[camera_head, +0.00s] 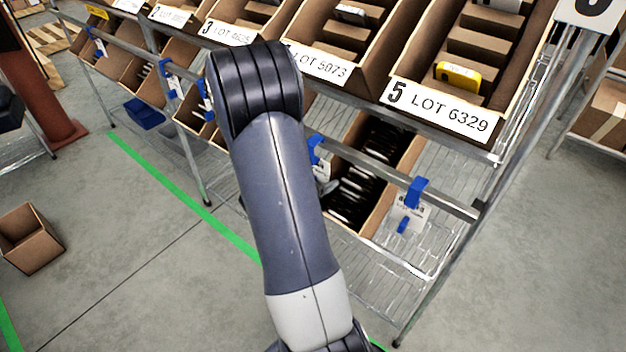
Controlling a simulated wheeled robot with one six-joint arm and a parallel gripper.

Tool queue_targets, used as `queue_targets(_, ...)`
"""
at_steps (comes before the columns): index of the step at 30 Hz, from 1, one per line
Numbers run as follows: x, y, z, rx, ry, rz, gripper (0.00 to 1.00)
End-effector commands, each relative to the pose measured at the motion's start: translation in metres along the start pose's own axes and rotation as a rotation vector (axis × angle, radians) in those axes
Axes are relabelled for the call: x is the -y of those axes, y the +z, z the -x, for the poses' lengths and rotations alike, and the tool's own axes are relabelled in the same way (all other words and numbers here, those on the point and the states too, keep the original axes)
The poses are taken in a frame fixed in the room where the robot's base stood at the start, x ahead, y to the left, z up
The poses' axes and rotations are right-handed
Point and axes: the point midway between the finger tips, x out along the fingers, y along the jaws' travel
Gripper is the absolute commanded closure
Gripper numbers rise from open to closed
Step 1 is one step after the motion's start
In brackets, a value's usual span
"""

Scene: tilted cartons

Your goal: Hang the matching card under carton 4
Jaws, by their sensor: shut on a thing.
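Carton 4 (372,62) is the tilted brown carton between cartons 3 and 5 on the upper shelf. Its label (322,64) reads LOT 5073, and my arm covers the left end where the number would be. A blue clip (315,150) is on the rail below it, close to my arm's right edge. Something pale and grey shows just under that clip, too partly covered to name. My arm fills the middle of the view, and my gripper is hidden behind it, so I cannot see its jaws or any card in them.
Carton 5 (483,58), LOT 6329, holds a yellow item (458,76). A white card (411,213) hangs from a blue clip (417,190) below it. A lower carton (405,165) holds dark items. A loose carton (29,238) stands left on open floor.

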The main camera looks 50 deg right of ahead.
Motion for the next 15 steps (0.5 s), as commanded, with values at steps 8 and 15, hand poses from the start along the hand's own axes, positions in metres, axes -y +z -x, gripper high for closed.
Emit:
queue_targets(8, 0.001, 0.005, -0.012, 0.0, -0.001, -0.001, 0.56)
queue_targets(15, 0.001, 0.01, -0.022, 0.0, -0.002, -0.001, 0.56)
